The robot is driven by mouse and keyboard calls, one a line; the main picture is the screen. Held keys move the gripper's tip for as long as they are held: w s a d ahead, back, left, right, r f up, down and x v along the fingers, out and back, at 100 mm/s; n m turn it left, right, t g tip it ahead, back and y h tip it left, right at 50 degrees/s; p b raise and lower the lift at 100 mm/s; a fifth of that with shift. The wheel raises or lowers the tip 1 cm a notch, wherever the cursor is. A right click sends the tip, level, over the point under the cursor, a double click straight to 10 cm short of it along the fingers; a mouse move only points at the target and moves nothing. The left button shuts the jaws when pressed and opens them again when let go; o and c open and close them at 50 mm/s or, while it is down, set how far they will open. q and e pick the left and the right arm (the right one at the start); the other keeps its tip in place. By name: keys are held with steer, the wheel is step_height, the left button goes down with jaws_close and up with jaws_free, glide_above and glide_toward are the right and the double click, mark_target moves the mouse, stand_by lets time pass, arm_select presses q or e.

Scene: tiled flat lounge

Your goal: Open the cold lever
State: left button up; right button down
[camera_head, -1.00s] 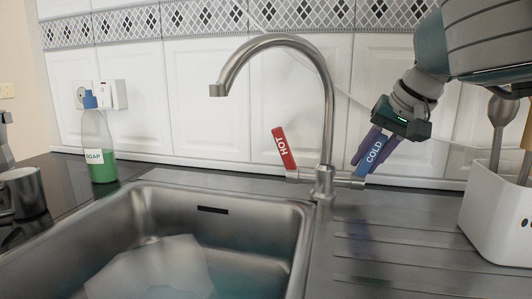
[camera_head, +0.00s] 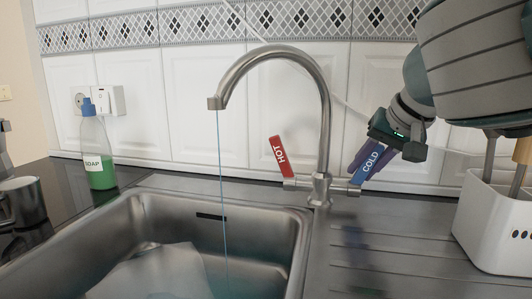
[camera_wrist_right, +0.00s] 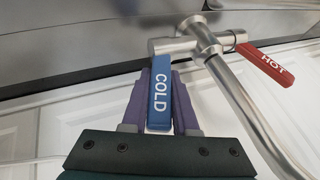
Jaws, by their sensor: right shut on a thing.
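The blue cold lever (camera_head: 370,162) is on the right side of the steel tap (camera_head: 322,130), tilted up and to the right. My right gripper (camera_head: 367,158) is shut on it. In the right wrist view the cold lever (camera_wrist_right: 159,102) sits between the two purple fingers of the right gripper (camera_wrist_right: 160,95). A thin stream of water (camera_head: 221,190) falls from the spout into the sink. The red hot lever (camera_head: 279,157) stands on the tap's left side, and it also shows in the right wrist view (camera_wrist_right: 266,64). My left gripper is not in view.
The steel sink (camera_head: 262,206) lies below the spout, with a pale object in it. A soap bottle (camera_head: 98,160) and a dark mug (camera_head: 22,200) stand at left. A white utensil holder (camera_head: 490,230) stands at right, near my right arm.

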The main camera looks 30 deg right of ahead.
steer(key=p, duration=0.1)
steer(key=s+t+h+p, duration=0.1)
steer(key=p, duration=0.1)
steer(key=shift+a+r+n, duration=0.15)
steer(key=shift+a+n, duration=0.15)
steer(key=shift+a, duration=0.05)
steer(key=shift+s+a+f+t+h+p, duration=0.1)
steer(key=shift+f+t+h+p, duration=0.1)
steer(key=shift+t, duration=0.2)
steer(key=shift+s+a+f+t+h+p, duration=0.1)
steer(key=shift+t+h+p, duration=0.1)
steer(key=shift+t, duration=0.2)
steer(key=shift+s+a+f+t+h, duration=0.15)
steer(key=shift+t+h, duration=0.15)
steer(key=shift+t, duration=0.2)
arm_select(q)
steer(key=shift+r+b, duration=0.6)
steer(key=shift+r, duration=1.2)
arm_select(e)
steer(key=shift+s+a+n+t+h, duration=0.15)
steer(key=shift+n+t+h, duration=0.25)
steer(key=shift+t, duration=0.1)
steer(key=c, duration=0.7)
jaws_free()
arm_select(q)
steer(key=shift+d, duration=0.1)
